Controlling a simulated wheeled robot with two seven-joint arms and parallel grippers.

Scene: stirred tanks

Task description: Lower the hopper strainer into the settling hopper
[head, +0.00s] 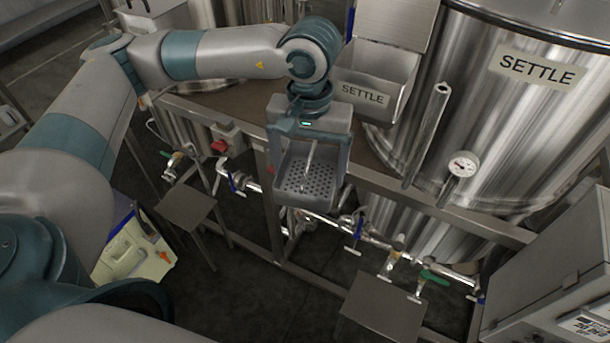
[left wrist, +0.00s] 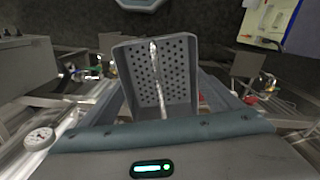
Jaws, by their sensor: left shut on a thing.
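The hopper strainer (head: 298,190) is a grey open box with a perforated floor and a thin pale upright bar in its middle. The strainer hangs in the air in front of the frame rail. It also shows in the left wrist view (left wrist: 181,75), beyond the gripper body. The settling hopper (head: 404,88) is a steel box labelled SETTLE, behind and right of the strainer, with its lid (head: 394,22) raised. My wrist is close to its left side. My right gripper is not in view.
A large SETTLE tank (head: 485,110) stands right of the hopper, with a slanted pipe (head: 427,135) and a dial gauge (head: 463,164) in front. Valves and piping (head: 375,237) run below the rail. A grey cabinet (head: 560,270) stands at lower right.

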